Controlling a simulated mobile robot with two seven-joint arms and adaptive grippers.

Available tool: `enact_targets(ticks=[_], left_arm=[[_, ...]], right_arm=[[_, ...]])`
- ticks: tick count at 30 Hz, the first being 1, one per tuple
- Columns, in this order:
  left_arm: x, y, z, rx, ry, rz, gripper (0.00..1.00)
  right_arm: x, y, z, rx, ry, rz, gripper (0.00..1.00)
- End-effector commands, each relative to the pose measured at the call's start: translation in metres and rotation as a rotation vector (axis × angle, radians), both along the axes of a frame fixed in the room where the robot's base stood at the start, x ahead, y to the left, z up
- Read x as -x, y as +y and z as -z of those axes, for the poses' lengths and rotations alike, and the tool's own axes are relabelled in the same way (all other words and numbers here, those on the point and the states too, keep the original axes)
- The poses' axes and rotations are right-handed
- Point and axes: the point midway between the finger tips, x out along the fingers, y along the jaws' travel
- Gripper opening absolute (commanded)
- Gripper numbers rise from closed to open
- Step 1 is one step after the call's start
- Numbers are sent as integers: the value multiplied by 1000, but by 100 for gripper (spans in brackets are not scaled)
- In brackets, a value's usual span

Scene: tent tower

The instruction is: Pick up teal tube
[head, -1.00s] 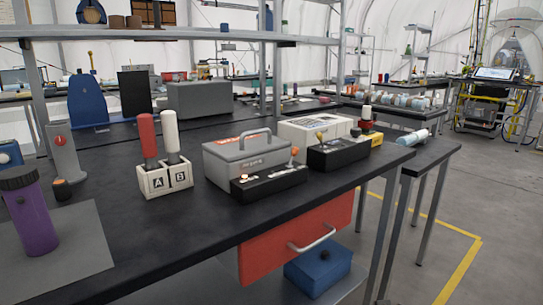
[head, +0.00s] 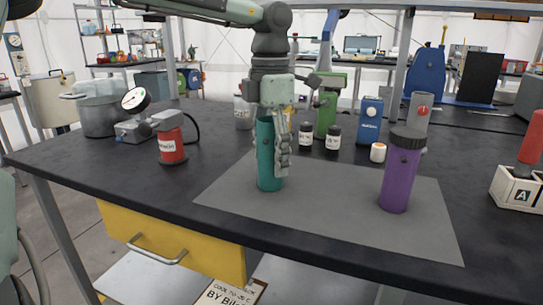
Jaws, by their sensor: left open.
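The teal tube (head: 266,170) stands upright on the grey mat (head: 320,211), left of the purple tube. My left gripper (head: 273,160) comes down over the teal tube from above and is open. One finger shows along the tube's right side. The other finger is hidden, and I cannot tell whether the fingers touch the tube. My right gripper is not in view.
A purple tube (head: 398,175) with a black lid stands on the mat's right part. Small dark jars (head: 333,139), a white-capped jar (head: 378,153) and a green device (head: 328,113) stand behind. The mat between the tubes is clear.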

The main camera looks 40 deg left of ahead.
Motion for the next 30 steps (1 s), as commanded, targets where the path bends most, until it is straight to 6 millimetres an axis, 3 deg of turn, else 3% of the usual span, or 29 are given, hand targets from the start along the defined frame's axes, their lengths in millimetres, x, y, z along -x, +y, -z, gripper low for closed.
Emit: enact_targets(ticks=[6,13,27,30], left_arm=[[0,0,23,1,0,0,66],[0,0,25,1,-2,-1,66],[0,0,24,1,-3,-1,8],[-1,0,24,1,-3,-1,8]], right_arm=[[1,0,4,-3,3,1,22],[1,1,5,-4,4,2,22],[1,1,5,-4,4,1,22],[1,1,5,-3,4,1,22]])
